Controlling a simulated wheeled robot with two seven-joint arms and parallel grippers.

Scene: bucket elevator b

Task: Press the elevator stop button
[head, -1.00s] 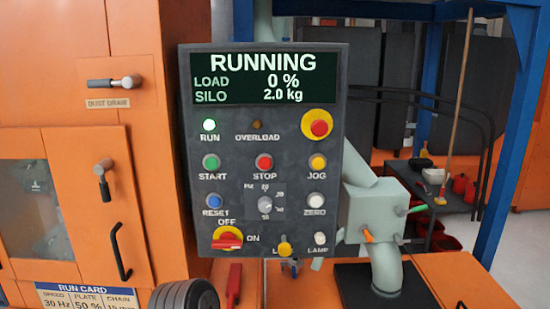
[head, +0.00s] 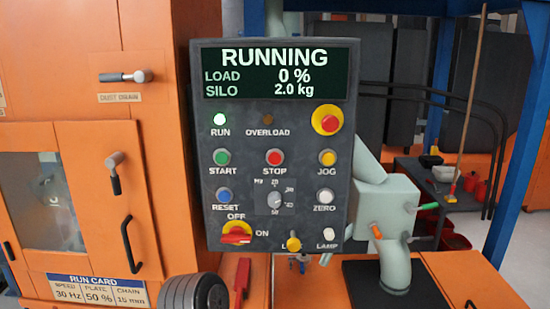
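The dark control panel (head: 340,180) stands upright in the middle of the head view. Its red STOP button (head: 274,158) sits between the green START button (head: 221,157) and the yellow JOG button (head: 327,158). Nothing covers the STOP button. The screen (head: 275,75) reads RUNNING, LOAD 0 %, SILO 2.0 kg. Neither of my grippers shows in this view.
A red mushroom button on yellow (head: 327,120) is at the panel's upper right. A red-and-yellow OFF/ON switch (head: 237,234) is at its lower left. An orange cabinet (head: 160,110) with handles stands left. A grey ribbed cylinder (head: 180,293) is below. Pale pipework (head: 385,210) is right.

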